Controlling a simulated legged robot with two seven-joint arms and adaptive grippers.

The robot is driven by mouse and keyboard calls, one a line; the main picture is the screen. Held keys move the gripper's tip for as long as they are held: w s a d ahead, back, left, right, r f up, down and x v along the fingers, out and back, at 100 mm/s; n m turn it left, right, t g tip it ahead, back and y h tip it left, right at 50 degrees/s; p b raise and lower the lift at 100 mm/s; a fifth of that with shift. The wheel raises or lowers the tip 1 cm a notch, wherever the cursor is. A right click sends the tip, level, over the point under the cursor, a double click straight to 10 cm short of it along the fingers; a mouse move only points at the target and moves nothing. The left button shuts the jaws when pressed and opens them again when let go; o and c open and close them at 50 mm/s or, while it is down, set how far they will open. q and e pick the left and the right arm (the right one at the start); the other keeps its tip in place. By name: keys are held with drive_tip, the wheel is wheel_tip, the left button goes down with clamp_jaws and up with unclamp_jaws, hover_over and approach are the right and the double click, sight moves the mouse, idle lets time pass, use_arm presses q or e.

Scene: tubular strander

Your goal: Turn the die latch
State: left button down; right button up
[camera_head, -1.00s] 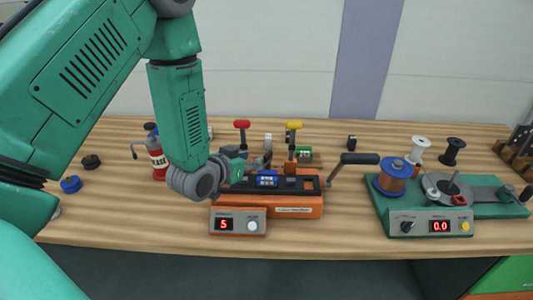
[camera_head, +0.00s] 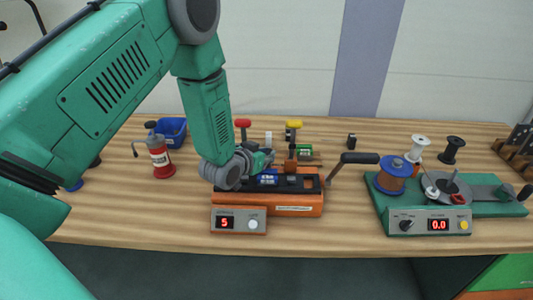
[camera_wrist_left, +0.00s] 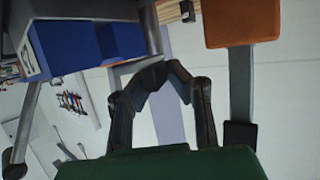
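I cannot tell which part is the die latch. My left gripper (camera_head: 266,158) is above the machine, behind the blue block and left of the brown post (camera_head: 291,163). Its fingertips meet in the left wrist view (camera_wrist_left: 167,70), with nothing visible between them. My right gripper is out of view.
A red bottle (camera_head: 160,158) and a blue bin (camera_head: 172,132) stand left of the machine. A green spooling machine (camera_head: 425,220) with a copper spool (camera_head: 394,177) stands to the right. The wood bench front is clear. An orange block (camera_wrist_left: 240,22) shows in the wrist view.

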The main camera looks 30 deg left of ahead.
use_arm(q)
drive_tip(key=shift+d+r+m, duration=0.1)
drive_tip(key=shift+d+m, duration=0.1)
drive_tip(key=shift+m, duration=0.1)
drive_tip(key=shift+a+m+h, duration=0.25)
drive_tip(key=shift+m+h, duration=0.15)
drive_tip(key=shift+h, duration=0.4)
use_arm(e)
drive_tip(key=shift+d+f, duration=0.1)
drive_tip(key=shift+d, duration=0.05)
use_arm(q)
drive_tip(key=shift+d, duration=0.1)
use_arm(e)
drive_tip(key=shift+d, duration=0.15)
use_arm(q)
drive_tip(key=c, duration=1.6)
unclamp_jaws()
drive_tip(key=shift+s, duration=0.1)
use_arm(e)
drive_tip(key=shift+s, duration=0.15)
